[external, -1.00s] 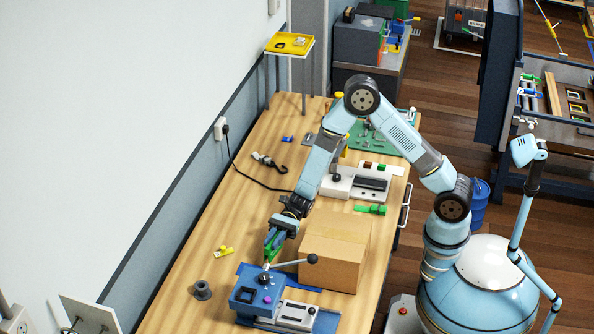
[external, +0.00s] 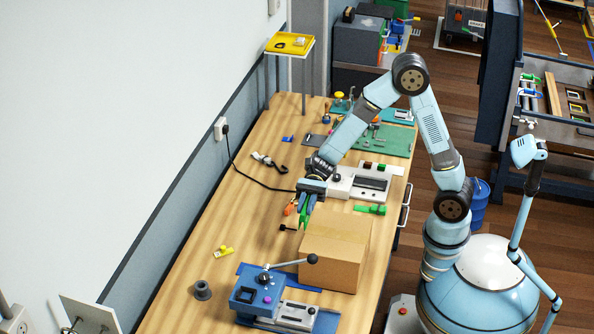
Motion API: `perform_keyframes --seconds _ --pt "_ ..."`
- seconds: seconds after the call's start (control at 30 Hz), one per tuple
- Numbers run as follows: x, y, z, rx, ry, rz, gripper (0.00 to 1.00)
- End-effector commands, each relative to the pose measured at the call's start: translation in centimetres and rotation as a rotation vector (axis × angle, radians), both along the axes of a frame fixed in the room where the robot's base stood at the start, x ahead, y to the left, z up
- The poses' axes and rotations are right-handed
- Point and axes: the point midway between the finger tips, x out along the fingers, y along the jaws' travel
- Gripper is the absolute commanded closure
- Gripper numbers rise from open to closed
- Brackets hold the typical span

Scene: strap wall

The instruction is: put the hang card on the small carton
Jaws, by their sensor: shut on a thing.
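The small carton (external: 335,250) is a plain brown cardboard box, standing closed on the wooden bench near its right edge. Its top is bare. My gripper (external: 306,211) points down just behind the carton's far left corner. It is shut on a small green piece (external: 304,217), which seems to be the hang card. The piece is small in this view and partly hidden by the fingers. I cannot tell whether it touches the carton.
A blue fixture (external: 262,296) with a black-knobbed lever stands in front of the carton. A white-grey device (external: 362,183) and a green item (external: 370,209) lie behind it. An orange-handled item (external: 290,208) is close left of my gripper. The bench's left middle is mostly clear.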

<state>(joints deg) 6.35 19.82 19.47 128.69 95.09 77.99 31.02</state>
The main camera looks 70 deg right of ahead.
Motion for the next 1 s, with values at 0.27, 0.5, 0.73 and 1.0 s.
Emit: perform_keyframes --seconds 0.27,0.5,0.73,1.0 --pt "-6.8 -2.3 4.1 -0.012 -0.010 0.116 1.00" --pt "-13.1 -4.3 6.7 -0.019 -0.016 0.220 1.00" --pt "-18.8 -6.1 8.3 -0.027 -0.021 0.307 1.00" --pt "-22.3 -7.1 9.0 -0.029 -0.022 0.358 1.00"
